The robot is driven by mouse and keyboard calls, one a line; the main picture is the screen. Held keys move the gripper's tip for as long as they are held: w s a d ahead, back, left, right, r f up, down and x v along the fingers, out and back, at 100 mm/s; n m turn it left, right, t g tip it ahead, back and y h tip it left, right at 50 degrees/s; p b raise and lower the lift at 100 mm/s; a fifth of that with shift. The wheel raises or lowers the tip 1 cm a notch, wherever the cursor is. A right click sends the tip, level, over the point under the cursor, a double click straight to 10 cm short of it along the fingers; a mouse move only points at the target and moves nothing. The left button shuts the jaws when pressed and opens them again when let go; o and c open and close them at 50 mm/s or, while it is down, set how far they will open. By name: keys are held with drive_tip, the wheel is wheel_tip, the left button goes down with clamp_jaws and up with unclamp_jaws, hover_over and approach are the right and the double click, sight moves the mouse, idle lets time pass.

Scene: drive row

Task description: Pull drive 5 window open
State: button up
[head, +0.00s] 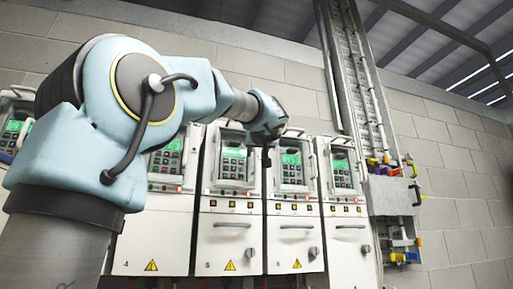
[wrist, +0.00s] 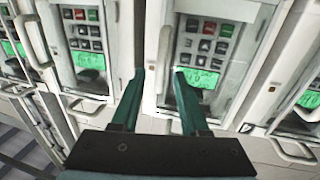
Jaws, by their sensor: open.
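Drive 5 (head: 229,232) is a white cabinet in the row, with its number faintly readable at lower left. Its window (head: 233,160) covers a keypad and green display and looks shut. In the wrist view, where the drives appear upside down, that window (wrist: 209,55) is right of centre. Its pale upright handle (wrist: 164,58) runs along its left edge. My gripper (wrist: 158,76) is open, its two green fingertips either side of the handle's line; I cannot tell whether they touch it. In the head view my gripper (head: 267,155) hangs at the window's right edge, partly dark.
Drive 6 (head: 293,240) stands close on the right and drive 4 (head: 150,235) on the left, partly behind my arm. Both have similar windows and handles. A metal cable duct (head: 345,80) and a box with coloured connectors (head: 392,190) are farther right.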

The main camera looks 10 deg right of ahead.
drive_tip(key=shift+w, duration=0.25)
clamp_jaws()
idle(1.4)
